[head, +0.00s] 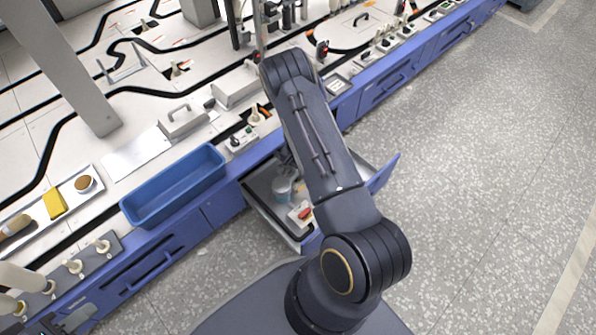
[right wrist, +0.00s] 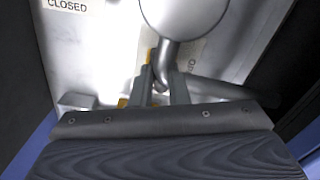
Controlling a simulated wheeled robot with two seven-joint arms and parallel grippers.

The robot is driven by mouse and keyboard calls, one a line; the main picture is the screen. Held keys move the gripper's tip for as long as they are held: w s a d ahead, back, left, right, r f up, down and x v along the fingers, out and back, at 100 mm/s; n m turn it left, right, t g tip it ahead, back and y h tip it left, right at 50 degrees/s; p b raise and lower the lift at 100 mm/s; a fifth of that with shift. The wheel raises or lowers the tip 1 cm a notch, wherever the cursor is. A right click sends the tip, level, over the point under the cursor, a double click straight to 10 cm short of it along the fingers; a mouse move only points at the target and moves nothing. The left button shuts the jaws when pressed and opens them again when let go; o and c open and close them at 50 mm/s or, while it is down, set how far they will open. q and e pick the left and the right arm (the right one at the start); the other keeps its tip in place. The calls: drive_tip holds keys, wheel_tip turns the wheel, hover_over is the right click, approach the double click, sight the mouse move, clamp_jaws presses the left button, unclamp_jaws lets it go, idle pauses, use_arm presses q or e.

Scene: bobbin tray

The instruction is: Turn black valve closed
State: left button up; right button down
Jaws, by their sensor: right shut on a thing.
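In the right wrist view, my right gripper (right wrist: 163,90) has its two fingers close together around a narrow dark grey part of the valve (right wrist: 162,65). A large rounded grey head (right wrist: 185,14) is just above the fingers, and a dark grey bar (right wrist: 225,88) runs to the right. A label reading CLOSED (right wrist: 67,5) is at the upper left. A second label (right wrist: 194,55), partly covered, is right of the fingers. In the head view my right arm hides its gripper and the valve. My left gripper cannot be made out for certain.
An open drawer (head: 266,212) under the bench holds a cup (head: 282,187) and a small box with a red part. A blue bin (head: 175,186) and a tray with a yellow block (head: 54,204) are at the left. The floor at right is clear.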

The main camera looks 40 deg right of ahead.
drive_tip(key=shift+m, duration=1.7)
drive_tip(key=c, duration=1.4)
unclamp_jaws()
drive_tip(key=shift+r, duration=0.1)
wheel_tip(320, 180, up, 8)
drive_tip(key=p, duration=0.3)
